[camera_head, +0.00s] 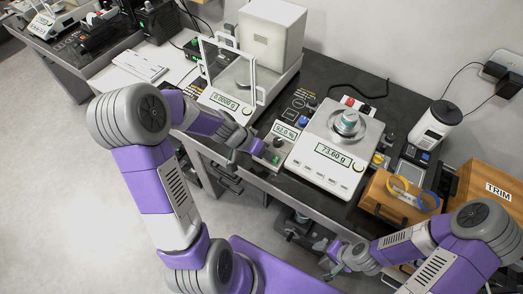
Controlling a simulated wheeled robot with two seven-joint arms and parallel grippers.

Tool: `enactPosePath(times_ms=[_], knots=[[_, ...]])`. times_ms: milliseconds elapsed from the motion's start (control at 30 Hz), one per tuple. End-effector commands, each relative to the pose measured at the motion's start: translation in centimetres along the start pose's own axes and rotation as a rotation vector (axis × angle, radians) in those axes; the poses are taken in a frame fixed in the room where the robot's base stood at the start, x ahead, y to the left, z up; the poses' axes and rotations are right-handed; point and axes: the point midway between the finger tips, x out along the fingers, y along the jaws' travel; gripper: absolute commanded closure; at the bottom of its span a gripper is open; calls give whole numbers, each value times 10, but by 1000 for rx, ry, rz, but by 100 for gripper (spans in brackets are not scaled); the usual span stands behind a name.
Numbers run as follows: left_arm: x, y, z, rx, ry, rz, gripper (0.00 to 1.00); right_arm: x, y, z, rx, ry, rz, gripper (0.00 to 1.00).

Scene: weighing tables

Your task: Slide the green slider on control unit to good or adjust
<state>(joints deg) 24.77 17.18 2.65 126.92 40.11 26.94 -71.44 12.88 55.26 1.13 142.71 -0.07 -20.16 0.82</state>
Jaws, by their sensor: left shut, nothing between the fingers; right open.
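The control unit (291,139) is a small box with a lit readout of about 92.0 %, at the table's front edge, left of the balance reading 73.60 g. Its front panel carries small dark and green details; the green slider is too small and partly covered to make out clearly. My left gripper (260,147) is shut and empty, with its tips at the left side of the control unit's front panel. I cannot tell whether they touch it. My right gripper (326,262) is open and empty, low in front of the table.
The balance (322,165) bears a small metal container (348,122). A glass-shielded balance (222,102) stands to the left. A wooden box with blue and yellow rings (400,208), a white grinder-like device (436,125) and a TRIM box (492,185) crowd the right. Floor at left is clear.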

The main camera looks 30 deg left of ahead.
Motion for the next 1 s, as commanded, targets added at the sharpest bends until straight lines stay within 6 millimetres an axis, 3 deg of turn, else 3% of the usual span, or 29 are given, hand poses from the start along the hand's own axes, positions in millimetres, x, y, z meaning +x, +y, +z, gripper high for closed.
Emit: enactPosePath(times_ms=[133, 300, 400, 600, 800, 1000], knots=[[-3, -8, -1, 4, -2, 8, 100, 3, 1, 0, 0, 0, 0, 21], [-17, -36, -2, 9, -4, 5, 100, 9, 3, 0, 0, 0, 0, 21], [-48, -31, -5, 11, -2, 4, 100, -1, 0, 0, 0, 0, 0, 21], [-90, -32, -4, 10, -3, 3, 100, -10, -4, 0, 0, 0, 0, 21], [-111, -33, -4, 10, -5, 4, 100, -13, -5, 0, 0, 0, 0, 21], [-116, -33, -3, 10, -6, 6, 100, -13, -5, 0, 0, 0, 0, 21]])
